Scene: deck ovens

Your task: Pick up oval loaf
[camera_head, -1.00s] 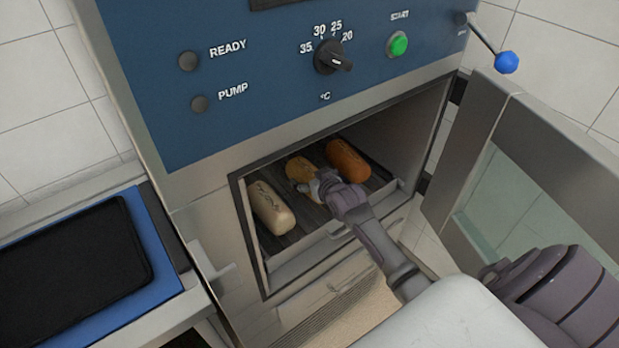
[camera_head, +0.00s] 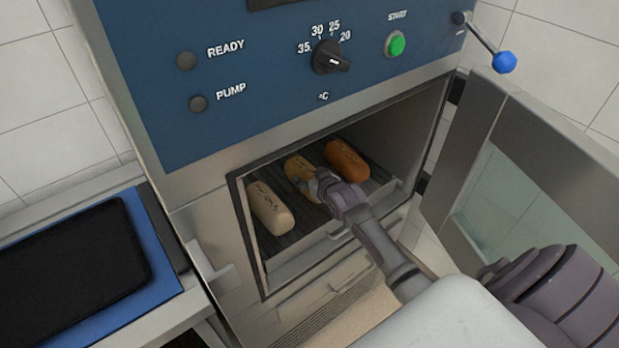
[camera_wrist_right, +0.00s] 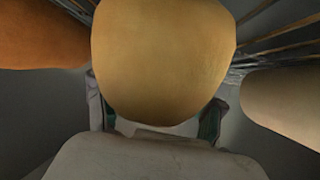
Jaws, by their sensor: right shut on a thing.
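Three oval loaves lie in the open oven chamber in the head view. The left loaf (camera_head: 270,207) is pale, the middle loaf (camera_head: 299,172) is golden, and the right loaf (camera_head: 347,160) is darker orange-brown. My right gripper (camera_head: 319,186) reaches into the chamber and is shut on the near end of the middle loaf. In the right wrist view the golden loaf (camera_wrist_right: 165,60) fills the centre between the fingers. The orange-brown loaf (camera_wrist_right: 45,35) shows at the left there and the pale loaf (camera_wrist_right: 290,100) at the right. My left gripper is not in view.
The oven door (camera_head: 530,180) stands open at the right, beside my arm. The chamber's front sill (camera_head: 310,256) runs under my forearm. A black tray (camera_head: 70,270) lies on a blue surface at the left. The control panel (camera_head: 270,70) is above the opening.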

